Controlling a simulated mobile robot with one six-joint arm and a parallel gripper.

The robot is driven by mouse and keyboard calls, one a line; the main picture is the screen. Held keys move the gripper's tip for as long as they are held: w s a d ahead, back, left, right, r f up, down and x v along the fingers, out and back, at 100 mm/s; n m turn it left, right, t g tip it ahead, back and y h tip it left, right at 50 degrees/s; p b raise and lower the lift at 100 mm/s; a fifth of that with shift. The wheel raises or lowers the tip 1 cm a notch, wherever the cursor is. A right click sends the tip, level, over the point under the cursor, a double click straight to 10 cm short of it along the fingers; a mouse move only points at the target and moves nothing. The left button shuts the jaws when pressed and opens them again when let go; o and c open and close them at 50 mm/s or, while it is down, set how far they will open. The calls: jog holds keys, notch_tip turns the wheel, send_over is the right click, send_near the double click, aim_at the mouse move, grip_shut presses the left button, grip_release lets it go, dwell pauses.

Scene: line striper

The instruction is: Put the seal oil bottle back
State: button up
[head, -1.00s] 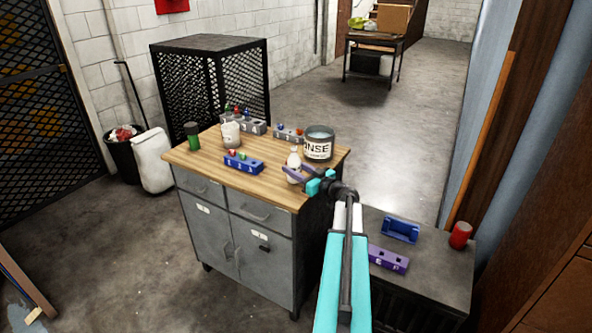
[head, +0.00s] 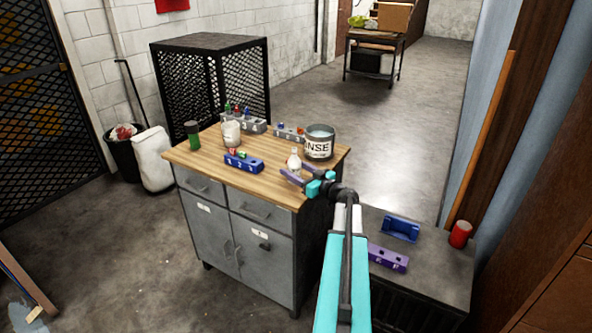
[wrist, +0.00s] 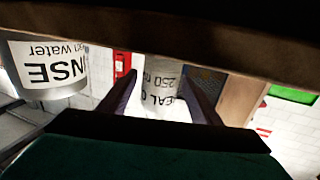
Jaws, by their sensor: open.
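The seal oil bottle (head: 294,160) is small and pale with a narrow neck. It stands upright near the front right edge of the wooden worktop (head: 205,163). My gripper (head: 291,177) is open, its purple fingers low at the bottle's near side. The wrist picture is upside down; there the bottle (wrist: 161,85), with lettering on its label, shows in the gap between the two fingers (wrist: 160,98). I cannot tell whether the fingertips reach around it or stop just short. The fingers partly hide its base in the head view.
A rinse water can (head: 319,143) stands close behind and right of the bottle. A blue block (head: 243,163), white cup (head: 230,133), green-bottomed bottle (head: 192,135) and grey racks (head: 290,134) share the worktop. A lower side table holds a purple block (head: 388,259), blue holder (head: 400,229) and red can (head: 461,234).

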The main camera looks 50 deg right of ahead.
jog(key=shift+r, duration=0.15)
jog(key=s+b, duration=0.1)
jog(key=s, duration=1.1)
jog(key=shift+a+b, duration=0.15)
jog(key=shift+b, duration=0.2)
jog(key=shift+s, duration=0.1)
